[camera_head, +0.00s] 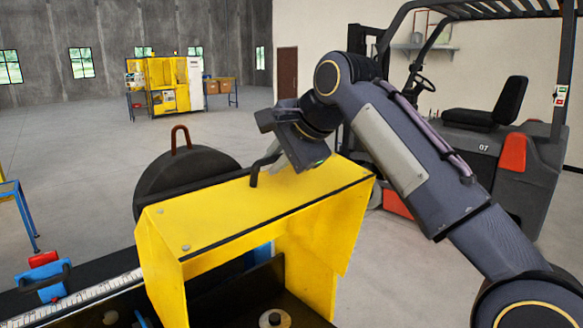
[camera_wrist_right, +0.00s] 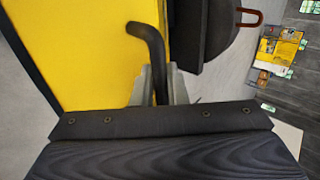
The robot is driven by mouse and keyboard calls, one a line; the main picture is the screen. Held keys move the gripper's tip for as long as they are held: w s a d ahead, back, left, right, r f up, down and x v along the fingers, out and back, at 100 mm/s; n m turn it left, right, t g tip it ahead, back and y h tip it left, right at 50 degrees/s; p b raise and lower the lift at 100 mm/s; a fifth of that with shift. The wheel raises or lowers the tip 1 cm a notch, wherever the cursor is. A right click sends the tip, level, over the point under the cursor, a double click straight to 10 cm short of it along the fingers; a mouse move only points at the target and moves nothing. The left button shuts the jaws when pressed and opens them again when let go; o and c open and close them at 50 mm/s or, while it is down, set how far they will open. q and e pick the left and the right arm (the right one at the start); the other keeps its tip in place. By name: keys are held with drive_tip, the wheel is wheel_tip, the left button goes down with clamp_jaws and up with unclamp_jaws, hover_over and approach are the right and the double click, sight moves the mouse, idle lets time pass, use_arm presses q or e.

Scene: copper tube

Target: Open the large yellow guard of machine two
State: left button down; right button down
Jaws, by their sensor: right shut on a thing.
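The large yellow guard (camera_head: 250,208) stands in front of me over the machine, tilted, with its open side showing the dark machine parts below. A black bent handle (camera_head: 258,168) rises from its top far edge. My right gripper (camera_head: 278,163) is at this handle, shut on it. In the right wrist view the handle (camera_wrist_right: 148,45) runs down between the two grey fingers (camera_wrist_right: 158,85), with the yellow guard (camera_wrist_right: 85,50) to its left. My left gripper is not in view.
A round dark cover (camera_head: 185,175) with a red-brown loop stands behind the guard. A ruler-marked rail (camera_head: 75,300) and a red and blue clamp (camera_head: 45,275) lie at the left. A forklift (camera_head: 500,150) stands at the right. Another yellow machine (camera_head: 165,85) is far back; open floor lies between.

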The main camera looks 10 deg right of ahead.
drive_tip(key=shift+w+a+r, duration=0.1)
drive_tip(key=shift+w+a, duration=0.05)
drive_tip(key=c, duration=1.6)
unclamp_jaws()
drive_tip(key=shift+o, duration=0.2)
drive_tip(key=shift+r, duration=0.1)
drive_tip(key=v, duration=0.7)
drive_tip(key=shift+s+r, duration=0.2)
drive_tip(key=shift+s, duration=0.1)
drive_tip(key=shift+d, duration=0.2)
